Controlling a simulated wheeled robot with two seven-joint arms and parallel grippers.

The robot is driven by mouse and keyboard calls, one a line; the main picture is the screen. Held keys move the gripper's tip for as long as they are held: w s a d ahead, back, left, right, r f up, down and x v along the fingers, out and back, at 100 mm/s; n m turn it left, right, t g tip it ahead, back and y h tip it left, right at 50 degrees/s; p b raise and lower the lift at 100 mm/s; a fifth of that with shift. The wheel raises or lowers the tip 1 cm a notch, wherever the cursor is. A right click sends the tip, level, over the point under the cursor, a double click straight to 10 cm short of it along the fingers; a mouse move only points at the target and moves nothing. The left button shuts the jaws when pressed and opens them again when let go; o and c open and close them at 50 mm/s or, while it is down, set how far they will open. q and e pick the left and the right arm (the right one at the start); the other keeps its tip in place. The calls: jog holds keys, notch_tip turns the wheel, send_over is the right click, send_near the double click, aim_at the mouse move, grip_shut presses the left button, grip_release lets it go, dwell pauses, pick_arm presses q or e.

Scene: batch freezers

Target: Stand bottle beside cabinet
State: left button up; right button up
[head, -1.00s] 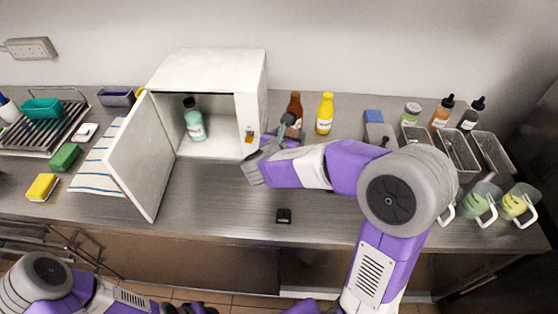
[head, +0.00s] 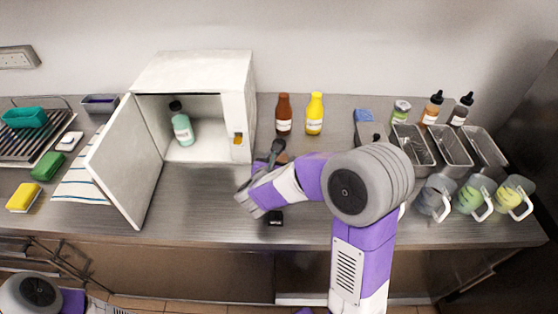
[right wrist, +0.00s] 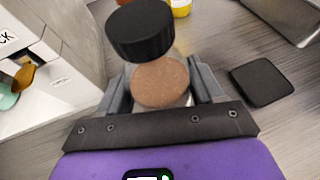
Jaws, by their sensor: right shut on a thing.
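A white cabinet (head: 238,85) stands at the back left of the counter with its door (head: 122,165) swung open. A teal bottle (head: 182,130) with a black cap stands inside it. My right gripper (head: 262,178) is in front of the cabinet's right side, over the counter. It is shut on a clear bottle with brown contents (right wrist: 160,82) and a black cap (right wrist: 140,30), seen from above in the right wrist view. In the head view, only the held bottle's dark top (head: 277,147) shows clearly; its base is hidden. My left gripper is out of view.
A brown bottle (head: 284,115) and a yellow bottle (head: 315,114) stand right of the cabinet. A small black square object (head: 275,219) lies near my right gripper. Metal trays (head: 452,150) and several jugs (head: 474,198) fill the right. Counter before the cabinet is clear.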

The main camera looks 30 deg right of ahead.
jog(key=o, duration=1.3)
jog(key=shift+f, duration=0.1)
jog(key=shift+c, duration=0.2)
jog(key=p+v, duration=0.2)
jog(key=v, duration=1)
